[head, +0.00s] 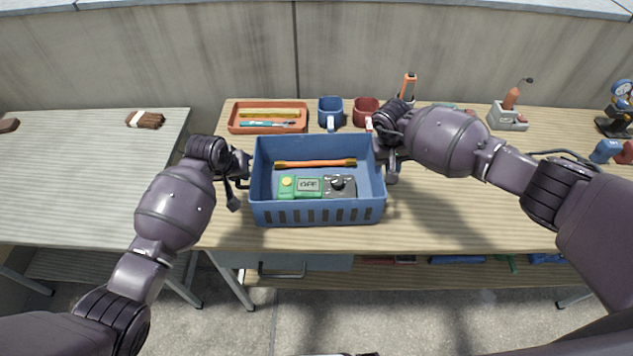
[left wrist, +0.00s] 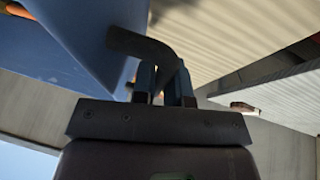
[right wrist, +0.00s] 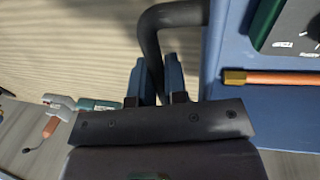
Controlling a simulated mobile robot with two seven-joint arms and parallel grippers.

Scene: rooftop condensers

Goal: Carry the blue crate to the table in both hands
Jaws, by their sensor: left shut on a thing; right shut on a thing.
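The blue crate (head: 318,213) is level over the front part of the wooden table (head: 450,225); I cannot tell whether its base touches the top. Inside it lie an orange rod with brass ends (head: 315,163), a green meter (head: 302,187) and a dark grey device with a knob (head: 340,186). My left gripper (head: 241,172) is shut on the dark handle at the crate's left side, which also shows in the left wrist view (left wrist: 140,45). My right gripper (head: 384,152) is shut on the right handle, seen in the right wrist view (right wrist: 150,40).
A soldering iron stand (head: 507,117) and a gauge (head: 620,100) stand farther right. Another table (head: 80,190) adjoins at left. A concrete wall closes the back.

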